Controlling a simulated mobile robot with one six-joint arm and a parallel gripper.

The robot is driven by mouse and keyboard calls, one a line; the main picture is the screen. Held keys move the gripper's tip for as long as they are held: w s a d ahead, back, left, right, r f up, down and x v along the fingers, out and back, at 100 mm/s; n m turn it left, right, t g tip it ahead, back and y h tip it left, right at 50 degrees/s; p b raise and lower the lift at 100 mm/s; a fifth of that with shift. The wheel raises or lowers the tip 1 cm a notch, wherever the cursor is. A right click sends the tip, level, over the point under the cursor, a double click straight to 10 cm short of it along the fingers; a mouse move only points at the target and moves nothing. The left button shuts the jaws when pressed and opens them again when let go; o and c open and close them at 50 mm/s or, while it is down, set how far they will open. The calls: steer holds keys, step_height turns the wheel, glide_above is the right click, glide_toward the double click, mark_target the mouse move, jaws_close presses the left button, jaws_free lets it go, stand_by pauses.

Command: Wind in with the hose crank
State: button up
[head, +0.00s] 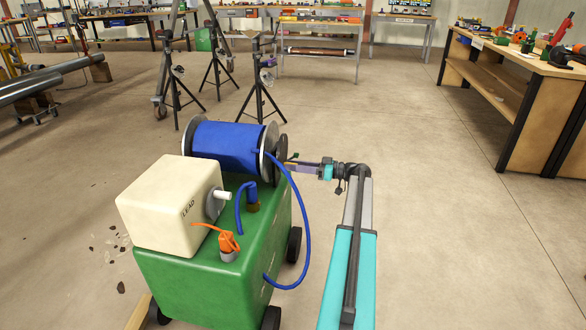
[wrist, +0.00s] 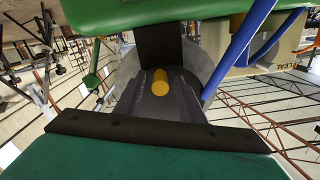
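The hose reel has a blue-wound drum (head: 228,145) between grey discs and sits on a green cart (head: 215,275). Its dark crank (head: 281,150) is on the right side of the reel. In the wrist view a yellow crank handle (wrist: 160,82) points toward the camera, in front of a grey disc (wrist: 203,64). My gripper (head: 294,164) reaches the crank from the right. In the wrist view its fingers (wrist: 161,88) lie on either side of the handle. Whether they press on it is not clear. The dark crank arm (wrist: 158,45) runs up from the handle.
A loose blue hose (head: 306,215) loops down the cart's right side, near my arm. Tripod stands (head: 262,90) are behind the reel. A workbench (head: 510,85) is at the right. The floor between is clear.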

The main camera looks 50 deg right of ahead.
steer(key=shift+w+a, duration=0.1)
steer(key=shift+w, duration=0.05)
jaws_close()
steer(key=shift+w+a+r, duration=0.1)
steer(key=shift+a, duration=0.15)
stand_by(0.4)
